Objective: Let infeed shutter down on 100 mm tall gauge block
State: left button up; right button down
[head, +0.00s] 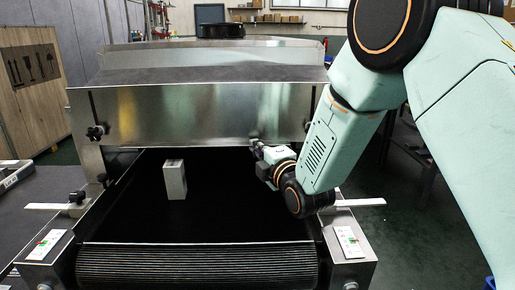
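The infeed shutter (200,115) is a wide shiny metal plate across the dryer opening. A dark gap shows between its lower edge and the black belt (230,215). The gauge block (174,182) is a pale grey upright block standing on the belt, left of centre, apart from the shutter's lower edge in the picture. My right gripper (256,149) is at the shutter's lower edge, right of the block and apart from it. Its fingers are small and dark here, so I cannot tell whether they are open or shut on anything. My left gripper is not in view.
A dark clamp knob (95,132) sits at the shutter's left end. Side rails carry white labelled plates at the left (48,244) and right (349,242). A wooden crate (32,85) stands at the left. The belt in front of the block is clear.

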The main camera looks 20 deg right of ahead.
notch_tip(320, 180, down, 4)
jog(key=shift+f+b, duration=0.1)
jog(key=shift+b, duration=1)
jog(key=c, duration=1.6)
grip_release()
jog(key=shift+w, duration=0.1)
jog(key=shift+o, duration=0.2)
jog(key=s+d, duration=0.1)
jog(key=s, duration=1.1)
jog(key=shift+d, duration=0.15)
jog(key=shift+s, duration=0.15)
